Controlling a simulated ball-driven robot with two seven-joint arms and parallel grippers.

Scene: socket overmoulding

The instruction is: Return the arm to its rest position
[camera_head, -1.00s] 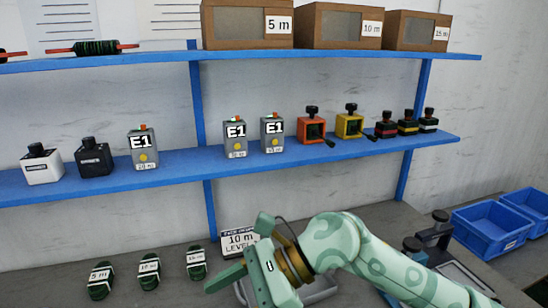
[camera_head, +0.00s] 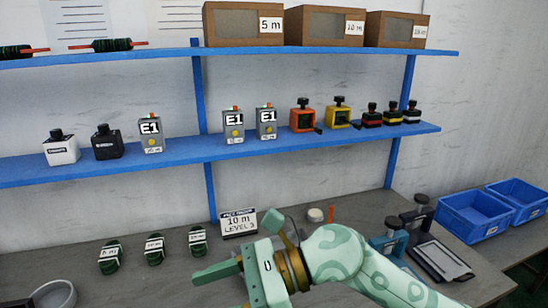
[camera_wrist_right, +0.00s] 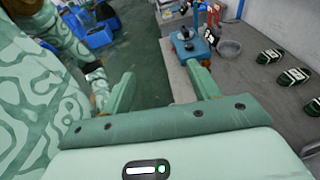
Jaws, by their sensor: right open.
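My right arm (camera_head: 335,255) is pale green and comes in from the lower right of the head view. My right gripper (camera_head: 222,284) points left, low over the grey bench, and part of it is cut off by the bottom edge. In the right wrist view its two fingers (camera_wrist_right: 163,85) stand wide apart with nothing between them. My left gripper is in neither view.
A blue shelf (camera_head: 180,152) spans the back.

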